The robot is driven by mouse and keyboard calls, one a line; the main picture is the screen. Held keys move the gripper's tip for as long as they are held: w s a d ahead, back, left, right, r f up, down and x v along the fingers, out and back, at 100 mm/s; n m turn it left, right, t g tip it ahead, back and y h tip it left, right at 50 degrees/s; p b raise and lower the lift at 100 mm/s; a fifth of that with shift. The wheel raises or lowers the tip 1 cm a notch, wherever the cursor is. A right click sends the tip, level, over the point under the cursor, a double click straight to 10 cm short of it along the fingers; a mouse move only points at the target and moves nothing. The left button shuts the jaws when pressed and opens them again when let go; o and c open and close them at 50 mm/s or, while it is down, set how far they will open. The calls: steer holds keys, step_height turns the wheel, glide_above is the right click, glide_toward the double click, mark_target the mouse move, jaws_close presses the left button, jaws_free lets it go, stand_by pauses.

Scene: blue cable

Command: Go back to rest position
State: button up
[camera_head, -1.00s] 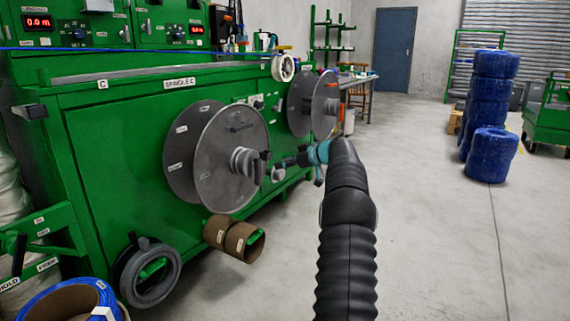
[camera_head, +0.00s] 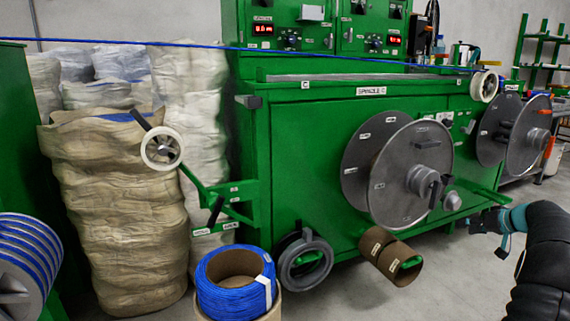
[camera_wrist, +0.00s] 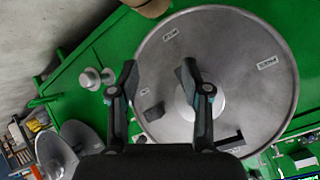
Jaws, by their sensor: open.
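My gripper (camera_wrist: 157,78) is open and empty in the wrist view, its two fingers apart. Behind the fingers is the large grey spool disc (camera_wrist: 255,95) of spindle C on the green machine. In the head view my gripper (camera_head: 487,222) is small at the lower right, just right of the same grey spool (camera_head: 405,200) and apart from it as far as I can tell. My black arm hides the floor at the right edge. Whether the fingers touch anything is not clear in the head view.
A blue cable (camera_head: 240,48) runs across above the green machine (camera_head: 300,150). A second grey spool (camera_head: 527,135) stands at the right. Wrapped stacks (camera_head: 120,210) fill the left. Some floor is clear.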

steer(key=s+a+r+m+g+h+p, duration=0.2)
steer(key=s+a+m+g, duration=0.3)
steer(key=s+a, duration=1.4)
steer(key=s+a+r+n+h+p, duration=0.1)
steer(key=s+a+r, duration=0.4)
steer(key=s+a, duration=0.7)
steer(key=s+a+r+n+h+p, duration=0.1)
steer(key=s+a+r+n+p, duration=0.3)
steer(key=s+a, duration=0.8)
step_height(320, 180, up, 2)
steer(key=shift+s+r+n+t, duration=0.15)
steer(key=shift+s+n+t, duration=0.35)
steer(key=shift+n, duration=0.5)
steer(key=shift+c, duration=0.6)
